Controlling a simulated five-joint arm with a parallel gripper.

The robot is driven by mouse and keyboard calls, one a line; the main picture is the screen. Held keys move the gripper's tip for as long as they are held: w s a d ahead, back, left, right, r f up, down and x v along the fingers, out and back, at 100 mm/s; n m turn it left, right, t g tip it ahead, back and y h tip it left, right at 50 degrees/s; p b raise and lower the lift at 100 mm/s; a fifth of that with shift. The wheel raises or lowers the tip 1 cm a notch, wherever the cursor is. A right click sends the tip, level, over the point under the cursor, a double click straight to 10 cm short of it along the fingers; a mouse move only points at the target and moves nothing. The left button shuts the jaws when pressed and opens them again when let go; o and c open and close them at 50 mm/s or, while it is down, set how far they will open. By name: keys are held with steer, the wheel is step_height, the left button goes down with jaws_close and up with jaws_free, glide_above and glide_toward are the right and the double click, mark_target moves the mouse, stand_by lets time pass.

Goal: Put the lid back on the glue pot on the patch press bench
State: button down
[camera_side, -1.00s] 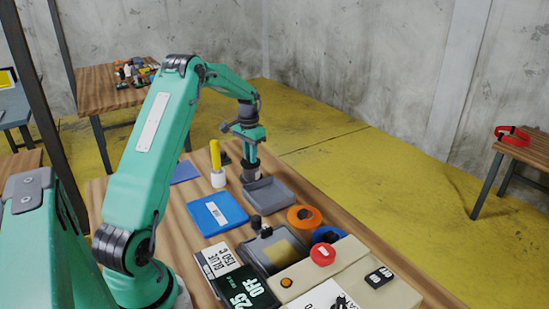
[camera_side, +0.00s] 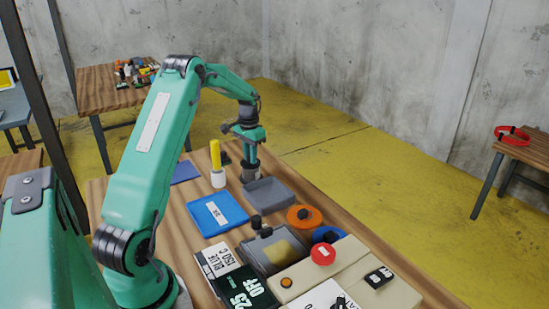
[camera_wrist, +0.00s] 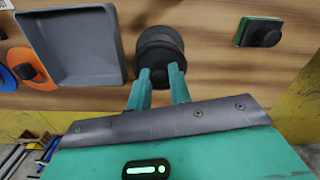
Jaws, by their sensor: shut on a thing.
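My gripper (camera_side: 250,163) points down at the far part of the bench, just behind an empty grey tray. In the wrist view its two fingers (camera_wrist: 160,82) are closed on the black knob of a dark round lid (camera_wrist: 158,38). A dark grey cylindrical shape, likely the glue pot (camera_side: 250,174), shows under the fingertips in the side view. The lid and gripper cover its top, so I cannot tell whether the lid rests on it or is just above it.
The grey tray (camera_side: 285,198) is close beside the gripper; its wall also shows in the wrist view (camera_wrist: 110,82). A white cup with a yellow stick (camera_side: 217,179) stands left. Orange (camera_side: 305,222) and blue discs lie nearer.

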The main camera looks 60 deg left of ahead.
stand_by(0.8)
steer(key=c, duration=0.7)
jaws_free()
steer(key=shift+r, duration=3.45)
jaws_close()
